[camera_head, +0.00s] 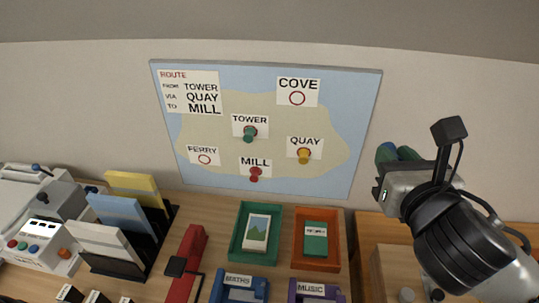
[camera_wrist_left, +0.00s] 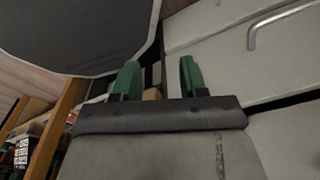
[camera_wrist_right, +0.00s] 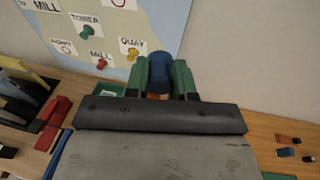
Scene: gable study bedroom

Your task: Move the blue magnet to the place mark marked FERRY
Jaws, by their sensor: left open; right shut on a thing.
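The blue magnet (camera_wrist_right: 159,72) is held between the green fingers of my right gripper (camera_wrist_right: 160,78).
Magnets sit at TOWER (green (camera_head: 249,134)), QUAY (yellow (camera_head: 303,156)) and MILL (red (camera_head: 254,173)). COVE (camera_head: 297,98) is an empty ring. Below the board, the desk holds a file rack (camera_head: 122,266), a red stapler-like thing (camera_head: 188,262), a green tray (camera_head: 236,258) and an orange tray (camera_head: 335,256).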

